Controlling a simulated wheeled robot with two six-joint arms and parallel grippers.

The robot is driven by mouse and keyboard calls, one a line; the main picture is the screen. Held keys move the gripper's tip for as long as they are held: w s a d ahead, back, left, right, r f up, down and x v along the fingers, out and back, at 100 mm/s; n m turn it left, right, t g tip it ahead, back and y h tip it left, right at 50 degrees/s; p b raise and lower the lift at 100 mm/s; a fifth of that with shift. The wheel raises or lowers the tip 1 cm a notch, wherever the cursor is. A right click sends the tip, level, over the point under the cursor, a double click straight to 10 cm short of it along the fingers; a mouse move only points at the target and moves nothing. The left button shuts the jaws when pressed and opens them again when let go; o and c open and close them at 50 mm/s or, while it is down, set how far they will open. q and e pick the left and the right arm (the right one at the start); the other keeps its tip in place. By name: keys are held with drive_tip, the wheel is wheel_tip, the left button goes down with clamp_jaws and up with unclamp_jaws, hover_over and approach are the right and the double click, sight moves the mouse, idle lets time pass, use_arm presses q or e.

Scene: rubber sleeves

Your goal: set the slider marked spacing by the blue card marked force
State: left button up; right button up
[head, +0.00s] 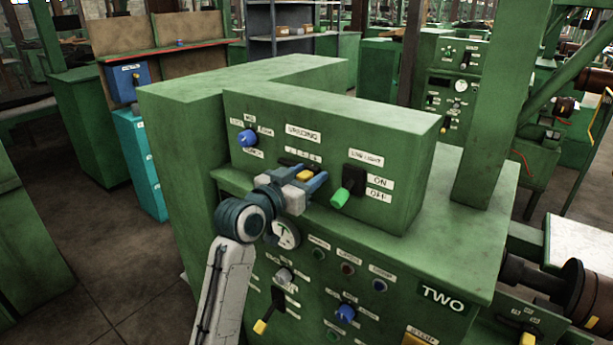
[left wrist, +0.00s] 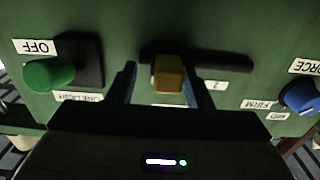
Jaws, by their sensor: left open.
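A slider with a yellow knob (head: 303,175) sits on the upper panel of the green machine, below a white label (head: 303,133) too blurred to read surely. In the left wrist view the yellow knob (left wrist: 168,77) is near the left end of its dark slot (left wrist: 220,64). My left gripper (head: 305,182) is open, its blue fingers on either side of the knob; the wrist view shows the fingers (left wrist: 160,88) apart, with gaps to the knob. A blue rotary knob (left wrist: 302,97) has labels FORCE and FIRM beside it. I cannot make out a blue card marked force.
A green-handled switch (head: 341,196) marked ON and OFF stands close right of the slider. The blue knob (head: 247,138) is to its left. The lower panel has a gauge (head: 284,235), lamps and a yellow-tipped lever (head: 262,325). A blue box (head: 128,80) stands behind left.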

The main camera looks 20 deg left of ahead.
use_arm(q)
drive_tip(key=shift+s+a+f, duration=0.1)
drive_tip(key=shift+s+a, duration=0.1)
drive_tip(key=shift+s, duration=0.05)
drive_tip(key=b+v, duration=0.3)
drive_tip(key=v, duration=0.7)
drive_tip(key=shift+s, duration=0.15)
drive_tip(key=shift+d, duration=0.1)
